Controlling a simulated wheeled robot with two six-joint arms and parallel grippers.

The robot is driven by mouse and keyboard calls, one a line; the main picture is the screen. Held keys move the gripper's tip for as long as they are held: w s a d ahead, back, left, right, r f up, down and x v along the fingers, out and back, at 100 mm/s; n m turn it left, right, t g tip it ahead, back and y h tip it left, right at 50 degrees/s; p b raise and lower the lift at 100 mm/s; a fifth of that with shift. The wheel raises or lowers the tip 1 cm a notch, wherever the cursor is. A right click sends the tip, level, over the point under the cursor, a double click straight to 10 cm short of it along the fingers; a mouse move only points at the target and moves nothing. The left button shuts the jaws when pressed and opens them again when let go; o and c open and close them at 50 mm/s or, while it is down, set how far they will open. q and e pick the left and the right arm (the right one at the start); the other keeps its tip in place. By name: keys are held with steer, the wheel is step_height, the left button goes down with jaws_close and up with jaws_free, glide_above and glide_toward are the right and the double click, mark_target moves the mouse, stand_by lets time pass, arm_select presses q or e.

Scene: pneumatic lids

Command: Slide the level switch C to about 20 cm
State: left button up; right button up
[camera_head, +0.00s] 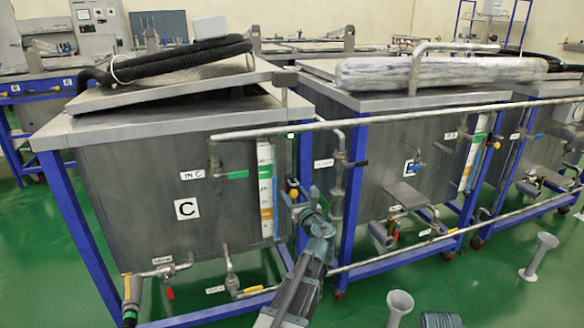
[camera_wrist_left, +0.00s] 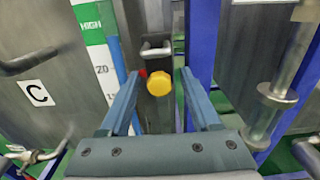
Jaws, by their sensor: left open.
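The level switch of tank C has a yellow knob (camera_wrist_left: 159,84) with a small red pointer (camera_wrist_left: 143,74), seen close in the left wrist view. The knob also shows in the head view (camera_head: 293,193), right of the tank's level scale (camera_head: 265,190). In the wrist view the scale (camera_wrist_left: 98,50) shows a green HIGH band and the number 20; the pointer appears near the 20's height, but the slanted view hides the exact reading. My left gripper (camera_wrist_left: 159,76) is open, its fingers on either side of the knob with visible gaps.
Tank C (camera_head: 150,190) has a blue frame post (camera_wrist_left: 200,50) close right of the switch. A metal handle (camera_wrist_left: 155,49) sits just above the knob. Pipes and a vertical valve line (camera_head: 338,180) stand to the right.

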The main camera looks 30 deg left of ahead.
arm_select(q)
steer(key=shift+s+d, duration=0.1)
steer(key=shift+v, duration=2.85)
steer(key=v, duration=0.7)
steer(key=shift+s, duration=0.2)
steer(key=shift+d, duration=0.15)
